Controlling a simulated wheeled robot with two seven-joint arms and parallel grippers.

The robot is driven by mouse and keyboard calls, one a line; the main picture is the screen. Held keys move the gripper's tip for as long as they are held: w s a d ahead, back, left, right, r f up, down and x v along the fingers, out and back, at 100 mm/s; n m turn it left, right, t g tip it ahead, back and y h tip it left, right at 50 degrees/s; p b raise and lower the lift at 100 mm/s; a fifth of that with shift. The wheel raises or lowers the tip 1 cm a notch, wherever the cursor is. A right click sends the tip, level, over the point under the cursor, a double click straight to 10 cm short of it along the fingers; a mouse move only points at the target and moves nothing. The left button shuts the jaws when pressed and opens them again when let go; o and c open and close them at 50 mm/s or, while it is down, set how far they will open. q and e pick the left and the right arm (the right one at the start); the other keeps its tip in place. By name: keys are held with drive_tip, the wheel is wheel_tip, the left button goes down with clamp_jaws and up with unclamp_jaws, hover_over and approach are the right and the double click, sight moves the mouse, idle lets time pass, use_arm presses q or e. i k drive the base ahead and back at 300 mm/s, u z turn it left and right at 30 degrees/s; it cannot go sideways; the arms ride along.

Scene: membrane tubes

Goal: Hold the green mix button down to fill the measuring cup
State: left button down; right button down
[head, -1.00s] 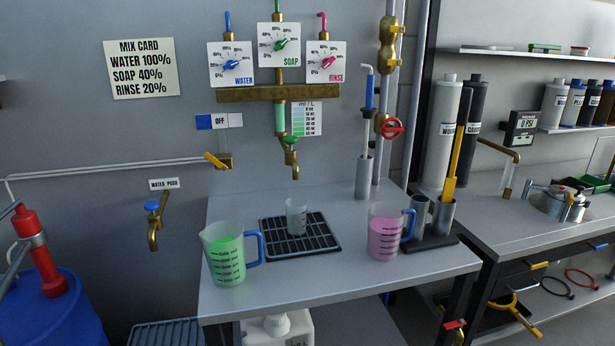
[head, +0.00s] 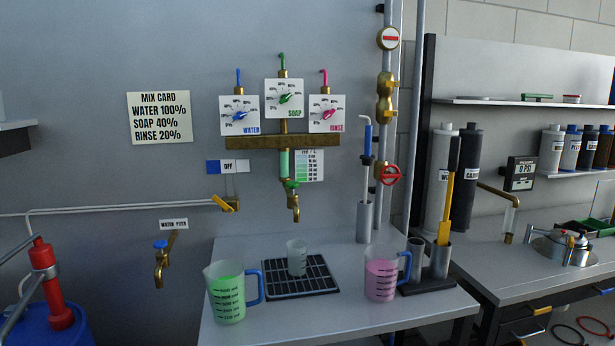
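The green mix button (head: 292,185) sits on top of the brass spout (head: 296,205) below the brown manifold bar. A small clear measuring cup (head: 297,258) stands upright on the black drip grate (head: 288,280), under the spout. I cannot tell whether it holds any liquid. A green-tinted sight tube (head: 284,164) and a level chart (head: 309,165) are above the button. Three dials for water (head: 239,115), soap (head: 285,98) and rinse (head: 327,113) sit over the bar. Neither of my grippers shows in the view.
A jug of green liquid (head: 226,291) stands left of the grate and a jug of pink liquid (head: 381,277) right of it. A brass water tap (head: 161,262) is on the left wall. The table's front middle is clear.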

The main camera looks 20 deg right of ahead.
sight(292, 186)
drive_tip(key=z, duration=2.1)
drive_tip(key=i, duration=1.45)
drive_tip(key=u, duration=3.2)
